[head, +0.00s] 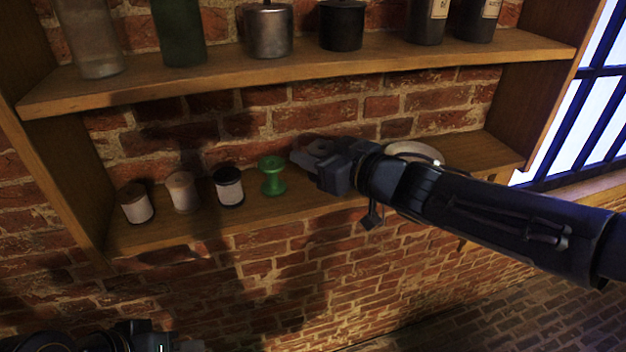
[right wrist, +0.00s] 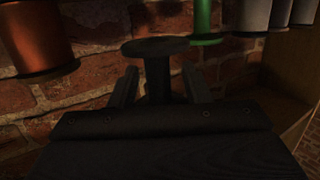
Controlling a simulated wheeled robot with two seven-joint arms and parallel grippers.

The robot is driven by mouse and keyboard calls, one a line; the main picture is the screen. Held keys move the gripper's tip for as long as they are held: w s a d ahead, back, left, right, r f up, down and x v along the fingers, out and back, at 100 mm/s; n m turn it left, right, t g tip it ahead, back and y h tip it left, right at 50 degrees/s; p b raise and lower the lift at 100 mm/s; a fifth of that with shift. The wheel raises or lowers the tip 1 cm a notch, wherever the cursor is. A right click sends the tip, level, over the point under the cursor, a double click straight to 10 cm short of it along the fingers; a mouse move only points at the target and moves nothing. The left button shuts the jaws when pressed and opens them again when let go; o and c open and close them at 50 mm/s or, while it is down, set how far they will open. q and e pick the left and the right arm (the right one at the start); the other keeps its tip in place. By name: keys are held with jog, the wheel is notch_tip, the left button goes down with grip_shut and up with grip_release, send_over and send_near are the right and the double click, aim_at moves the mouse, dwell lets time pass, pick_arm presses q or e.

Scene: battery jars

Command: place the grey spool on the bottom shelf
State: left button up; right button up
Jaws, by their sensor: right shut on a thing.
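The grey spool (head: 318,146) is between the fingers of my right gripper (head: 316,163), at the bottom shelf (head: 245,222), just right of the green spool (head: 272,176). In the right wrist view my right gripper (right wrist: 160,87) is shut around the stem of the dark spool (right wrist: 156,48), with a flange beyond the fingers. I cannot tell whether the spool touches the shelf. Part of my left arm shows at the lower left of the head view, and its fingers cannot be made out.
Three labelled jars, dark (head: 137,204), pale (head: 183,192) and black-lidded (head: 229,187), stand left of the green spool. A pale-rimmed round thing (head: 415,152) is partly behind my right arm. Pots and bottles stand on the upper shelf (head: 300,68). A copper-coloured container (right wrist: 35,40) shows in the wrist view.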

jog(key=shift+w+a+f, duration=0.1)
jog(key=shift+w+f, duration=0.1)
jog(key=shift+f, duration=0.1)
jog(key=shift+w+a+f+b, duration=0.1)
jog(key=shift+w+f+b, duration=0.1)
jog(key=shift+f+b, duration=1.3)
jog(key=shift+f+p, duration=0.25)
jog(key=shift+p, duration=0.05)
jog(key=shift+f, duration=0.2)
jog(key=o, duration=0.7)
jog(key=shift+r, duration=0.1)
